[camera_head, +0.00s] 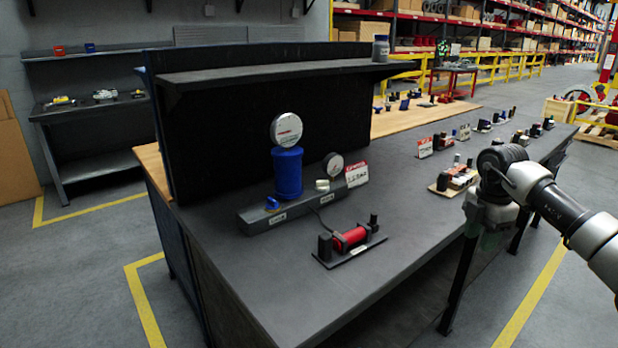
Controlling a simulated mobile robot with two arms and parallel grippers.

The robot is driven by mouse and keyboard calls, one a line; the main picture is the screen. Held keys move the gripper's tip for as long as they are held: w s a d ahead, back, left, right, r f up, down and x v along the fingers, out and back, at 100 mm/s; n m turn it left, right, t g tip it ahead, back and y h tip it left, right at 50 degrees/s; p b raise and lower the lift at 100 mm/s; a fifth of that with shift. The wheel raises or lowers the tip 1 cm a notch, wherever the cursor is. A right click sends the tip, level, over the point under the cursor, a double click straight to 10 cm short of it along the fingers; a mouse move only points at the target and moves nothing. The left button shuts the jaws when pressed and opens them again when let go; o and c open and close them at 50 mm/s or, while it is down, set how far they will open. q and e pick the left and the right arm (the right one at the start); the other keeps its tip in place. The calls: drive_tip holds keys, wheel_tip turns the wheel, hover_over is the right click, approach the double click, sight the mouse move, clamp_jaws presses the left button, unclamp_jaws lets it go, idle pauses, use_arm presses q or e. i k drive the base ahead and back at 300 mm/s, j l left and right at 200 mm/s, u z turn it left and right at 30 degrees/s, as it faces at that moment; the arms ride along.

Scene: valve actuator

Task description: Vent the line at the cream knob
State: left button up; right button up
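The cream knob (322,185) is a small round cap on top of a long dark grey block (262,218) on the workbench. A blue cylinder (287,174) with a large round gauge (286,130) above it stands on the same block, left of the knob. A blue handle (272,204) sits at the block's left end, and a smaller gauge (333,165) stands just behind the knob. My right gripper (488,238) hangs down at the bench's right front edge, well apart from the knob; its fingers are too unclear to read. My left gripper is out of view.
A red cylinder on a black plate (350,245) lies in front of the block. A red and white sign (356,173) stands at the block's right end. A wooden-based device (455,180) is near my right arm. The bench top (290,285) in front is clear.

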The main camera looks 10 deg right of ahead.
sight(321, 184)
drive_tip(key=i+j, duration=0.6)
drive_tip(key=i, duration=0.2)
drive_tip(key=i+j, duration=0.65)
drive_tip(key=i, duration=0.15)
